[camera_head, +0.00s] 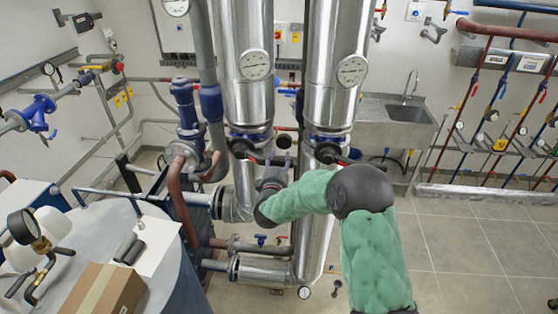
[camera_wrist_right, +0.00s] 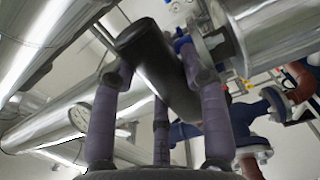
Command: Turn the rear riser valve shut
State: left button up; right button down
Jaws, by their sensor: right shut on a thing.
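My right gripper (camera_head: 274,170), on a green arm, reaches up between two shiny vertical risers, close below their valves. In the right wrist view its purple-grey fingers (camera_wrist_right: 157,75) are shut around a black cylindrical handle (camera_wrist_right: 150,42), which sits across the fingertips. The left riser valve (camera_head: 243,147) and the right riser valve (camera_head: 327,151) have dark hubs and red levers. My gripper covers part of the space between them, so I cannot tell for certain to which valve the held handle belongs. My left gripper is not in view.
Round gauges (camera_head: 255,65) sit on the risers. A blue-flanged pipe (camera_head: 188,115) stands close at the left. A cardboard box (camera_head: 103,289) lies on the tank at the lower left. A sink (camera_head: 403,112) is at the back right. The tiled floor (camera_head: 475,250) at right is clear.

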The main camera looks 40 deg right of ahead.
jog(key=shift+w+d+r, duration=0.1)
jog(key=shift+r, duration=0.3)
jog(key=c, duration=0.6)
grip_release()
jog(key=shift+f, duration=0.15)
jog(key=shift+s+a+f, duration=0.1)
jog(key=shift+s+a, duration=0.1)
jog(key=shift+a, duration=0.15)
jog(key=v, duration=1.1)
jog(key=shift+s+a, duration=0.15)
jog(key=shift+s, duration=0.05)
